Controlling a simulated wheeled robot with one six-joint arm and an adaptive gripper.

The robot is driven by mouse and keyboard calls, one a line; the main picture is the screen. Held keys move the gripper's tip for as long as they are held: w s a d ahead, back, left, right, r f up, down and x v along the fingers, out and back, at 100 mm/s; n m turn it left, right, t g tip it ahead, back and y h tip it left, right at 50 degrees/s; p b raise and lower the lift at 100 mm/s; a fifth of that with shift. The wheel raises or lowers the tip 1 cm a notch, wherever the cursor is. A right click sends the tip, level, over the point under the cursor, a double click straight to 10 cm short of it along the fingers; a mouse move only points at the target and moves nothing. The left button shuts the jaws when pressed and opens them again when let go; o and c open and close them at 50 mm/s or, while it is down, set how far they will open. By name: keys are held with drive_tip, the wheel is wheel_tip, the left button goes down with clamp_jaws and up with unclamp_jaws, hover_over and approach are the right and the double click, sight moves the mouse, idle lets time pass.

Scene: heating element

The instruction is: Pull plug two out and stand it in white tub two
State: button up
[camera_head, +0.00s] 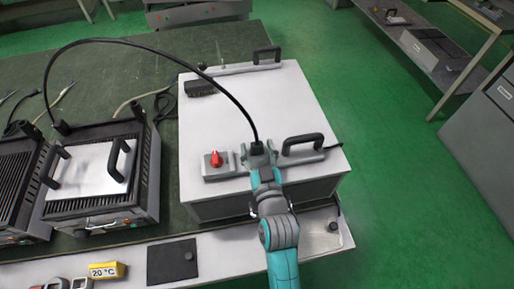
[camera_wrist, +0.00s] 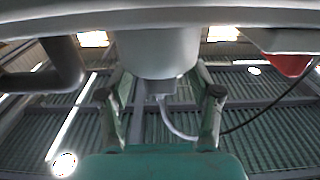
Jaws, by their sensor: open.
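My gripper (camera_head: 262,160) is at the front edge of the white box's top, between a red knob and a black handle. A black plug end (camera_head: 257,149) with a long black cable (camera_head: 150,44) is at the gripper's tip in the head view. In the wrist view my gripper (camera_wrist: 160,98) has its fingers apart. A pale round body (camera_wrist: 157,52) with a small grey stub (camera_wrist: 161,86) lies at or just beyond the gap between them; contact is not clear. I cannot tell which plug is number two, and I cannot make out a white tub for certain.
The red knob (camera_head: 216,159) is left of my gripper, the black handle (camera_head: 303,144) right. A heater (camera_head: 150,176) with a metal plate stands left. A 20 °C sign (camera_head: 105,270) and dark pad (camera_head: 172,262) are on the front ledge.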

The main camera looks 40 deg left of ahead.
sight(257, 143)
drive_tip(key=shift+w+a, duration=0.35)
clamp_jaws()
drive_tip(key=shift+r, duration=0.1)
wheel_tip(257, 143, up, 10)
drive_tip(key=shift+f, duration=0.1)
idle(0.4)
